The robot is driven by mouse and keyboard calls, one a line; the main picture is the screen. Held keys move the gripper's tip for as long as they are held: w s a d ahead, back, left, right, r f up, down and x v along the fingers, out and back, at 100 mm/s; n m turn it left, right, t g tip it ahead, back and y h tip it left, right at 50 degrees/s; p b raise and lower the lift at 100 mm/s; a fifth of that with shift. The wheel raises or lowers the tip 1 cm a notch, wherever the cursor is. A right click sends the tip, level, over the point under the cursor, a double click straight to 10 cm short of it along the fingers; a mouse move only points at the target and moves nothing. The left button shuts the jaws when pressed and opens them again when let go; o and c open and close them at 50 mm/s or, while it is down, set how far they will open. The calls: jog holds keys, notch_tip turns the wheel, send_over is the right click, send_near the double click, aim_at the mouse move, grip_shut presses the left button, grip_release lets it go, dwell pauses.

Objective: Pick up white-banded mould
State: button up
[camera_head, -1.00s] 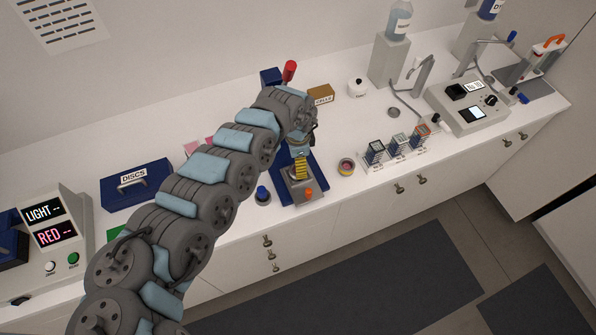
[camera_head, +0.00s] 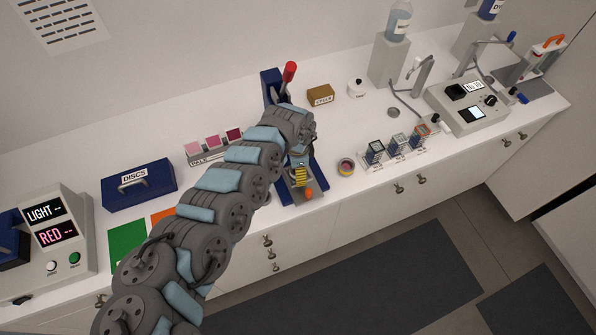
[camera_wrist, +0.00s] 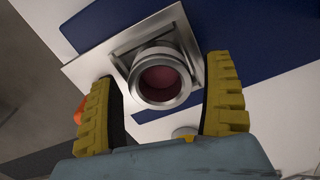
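A round metal mould (camera_wrist: 161,77) with dark pink material inside sits on a square metal plate (camera_wrist: 118,50) in the wrist view. The plate is on the blue press base (camera_head: 318,182) below the red-handled lever (camera_head: 289,72). My gripper (camera_wrist: 160,112) is open and empty, its yellow fingers apart with the mould seen ahead between them. I cannot tell whether they touch it. In the head view my gripper (camera_head: 301,177) is low over the front of the press and hides the mould.
An orange knob (camera_head: 309,193) is at the front of the press. A small round jar (camera_head: 346,165) stands to its right. A rack (camera_head: 387,158) with three square holders (camera_head: 398,141) is further right. A blue DISCS box (camera_head: 138,186) is at left. Bench is clear behind the jar.

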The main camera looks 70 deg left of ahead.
jog(key=c, duration=1)
jog(key=shift+r, duration=0.1)
jog(key=shift+c, duration=0.2)
